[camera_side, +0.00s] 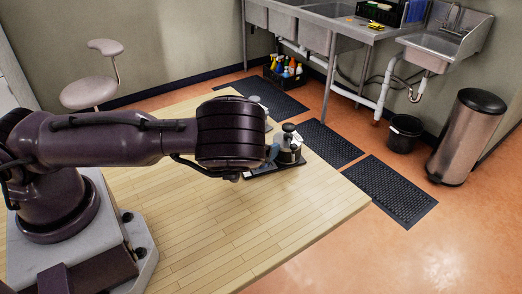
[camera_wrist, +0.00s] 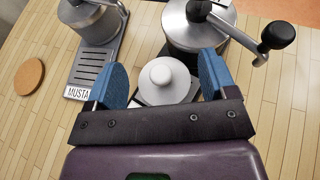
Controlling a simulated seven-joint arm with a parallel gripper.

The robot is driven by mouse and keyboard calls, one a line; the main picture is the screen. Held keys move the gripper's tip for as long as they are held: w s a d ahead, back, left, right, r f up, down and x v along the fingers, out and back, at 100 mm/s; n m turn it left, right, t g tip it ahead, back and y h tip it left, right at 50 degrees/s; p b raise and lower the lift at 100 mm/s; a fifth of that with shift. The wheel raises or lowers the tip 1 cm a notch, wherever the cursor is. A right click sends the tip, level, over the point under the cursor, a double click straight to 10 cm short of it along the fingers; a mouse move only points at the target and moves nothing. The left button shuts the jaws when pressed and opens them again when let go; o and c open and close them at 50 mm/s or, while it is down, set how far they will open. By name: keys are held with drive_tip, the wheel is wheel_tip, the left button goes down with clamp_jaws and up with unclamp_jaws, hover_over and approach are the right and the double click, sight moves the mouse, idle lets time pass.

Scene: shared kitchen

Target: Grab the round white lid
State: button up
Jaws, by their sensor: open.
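The round white lid (camera_wrist: 168,78) with a raised knob is in the middle of the wrist view. My gripper is open and holds nothing. In the side view my arm hides the lid, and only a bit of a blue finger (camera_side: 272,153) shows beside the metal pot.
A metal pot with a black-knobbed crank (camera_wrist: 198,27) stands just beyond the lid. Another metal pot (camera_wrist: 93,20) sits on a slotted tray (camera_wrist: 98,60) labelled "MUSTA". A round cork coaster (camera_wrist: 29,76) lies at left. The wooden table (camera_side: 220,235) is clear in front.

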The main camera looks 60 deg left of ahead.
drive_tip(key=shift+s+d+f, duration=0.1)
drive_tip(key=shift+f, duration=0.05)
clamp_jaws()
